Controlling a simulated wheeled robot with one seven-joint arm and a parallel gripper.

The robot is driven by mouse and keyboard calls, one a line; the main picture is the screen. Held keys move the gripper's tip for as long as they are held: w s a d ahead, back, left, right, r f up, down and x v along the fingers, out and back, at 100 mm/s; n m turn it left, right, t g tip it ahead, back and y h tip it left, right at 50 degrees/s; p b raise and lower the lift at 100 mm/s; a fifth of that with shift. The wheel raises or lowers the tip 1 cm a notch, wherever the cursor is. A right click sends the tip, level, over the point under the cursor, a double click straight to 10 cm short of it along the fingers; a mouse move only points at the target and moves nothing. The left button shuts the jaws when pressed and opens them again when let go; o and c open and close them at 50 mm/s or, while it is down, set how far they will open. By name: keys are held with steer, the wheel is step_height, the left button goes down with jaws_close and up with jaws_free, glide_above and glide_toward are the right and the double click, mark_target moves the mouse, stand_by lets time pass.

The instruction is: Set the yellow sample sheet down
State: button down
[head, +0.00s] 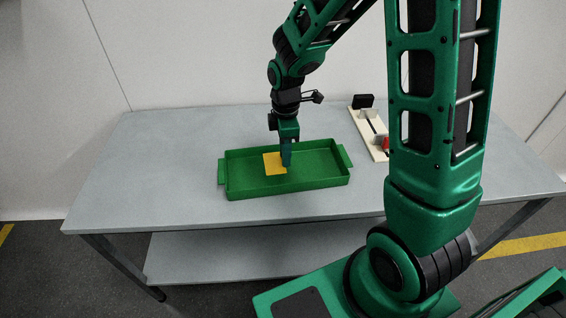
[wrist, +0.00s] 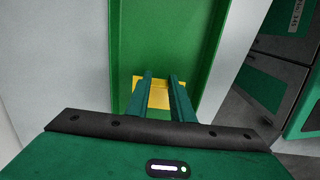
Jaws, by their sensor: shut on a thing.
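The yellow sample sheet (head: 272,164) is a small flat square inside the green tray (head: 325,176), left of its middle. My gripper (head: 287,163) points down into the tray and is shut on the sheet. In the wrist view the sheet (wrist: 159,94) shows between and around the two fingers (wrist: 162,80), over the green tray floor (wrist: 165,35). I cannot tell whether the sheet touches the tray floor. The fingers hide part of it.
The tray stands on a grey table (head: 140,165) with free room at its left. A cream fixture (head: 369,134) with a black block (head: 363,101) and a red part (head: 386,143) stands right of the tray. A lower shelf (head: 220,250) runs under the table.

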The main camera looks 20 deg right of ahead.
steer(key=shift+w+d+f, duration=0.1)
steer(key=shift+w+f, duration=0.05)
steer(key=shift+f, duration=1.95)
steer(key=shift+f, duration=0.1)
steer(key=c, duration=1.5)
jaws_free()
steer(key=shift+c, duration=0.2)
step_height(320, 180, up, 12)
steer(key=s+d+r+m, duration=0.6)
steer(key=s+d+m, duration=0.3)
steer(key=s+d, duration=0.1)
steer(key=s+d+m, duration=0.2)
steer(key=s+m, duration=0.4)
steer(key=s, duration=0.2)
steer(key=s+d+r+m, duration=0.1)
steer(key=s+d+m, duration=0.2)
steer(key=s+m, duration=0.3)
steer(key=shift+s+d+r+m, duration=0.15)
steer(key=shift+s+d+m, duration=0.25)
steer(key=shift+s, duration=0.6)
